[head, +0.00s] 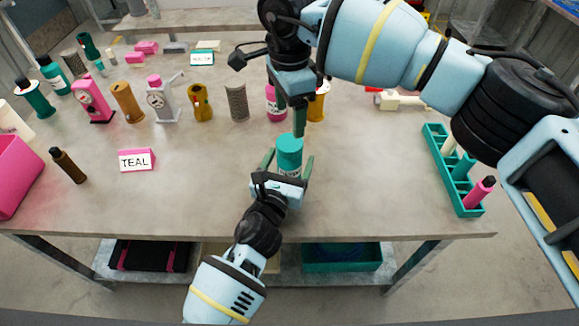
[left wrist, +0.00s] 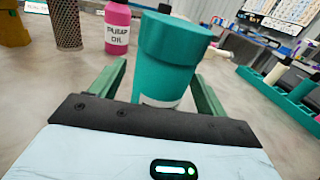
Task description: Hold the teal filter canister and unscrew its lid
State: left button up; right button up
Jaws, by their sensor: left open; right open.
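The teal filter canister (head: 289,168) stands upright on the table with its wider teal lid (head: 289,144) on top. In the left wrist view the canister body (left wrist: 165,85) rises between the green fingers, and the lid (left wrist: 178,40) shows above it. My left gripper (head: 284,166) is open, with one finger on each side of the canister body; I cannot tell whether either touches. My right gripper (head: 293,120) is open, pointing down just above the lid, and partly hides the bottles behind. The lower canister is hidden by the left gripper.
A pink bottle (head: 276,105) and a yellow object (head: 317,107) stand close behind the canister. A teal rack (head: 436,150) is at the right edge. A pink TEAL sign (head: 137,160) and a brown bottle (head: 68,165) are left. Bare tabletop lies on both sides.

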pick_arm(q)
grip_shut()
pick_arm(e)
jog(key=m, duration=1.2)
jog(key=shift+m, duration=0.3)
jog(key=m, duration=0.4)
jog(key=shift+m, duration=0.3)
jog(key=m, duration=0.4)
jog(key=shift+m, duration=0.3)
jog(key=m, duration=0.4)
jog(key=shift+m, duration=0.3)
jog(key=m, duration=0.5)
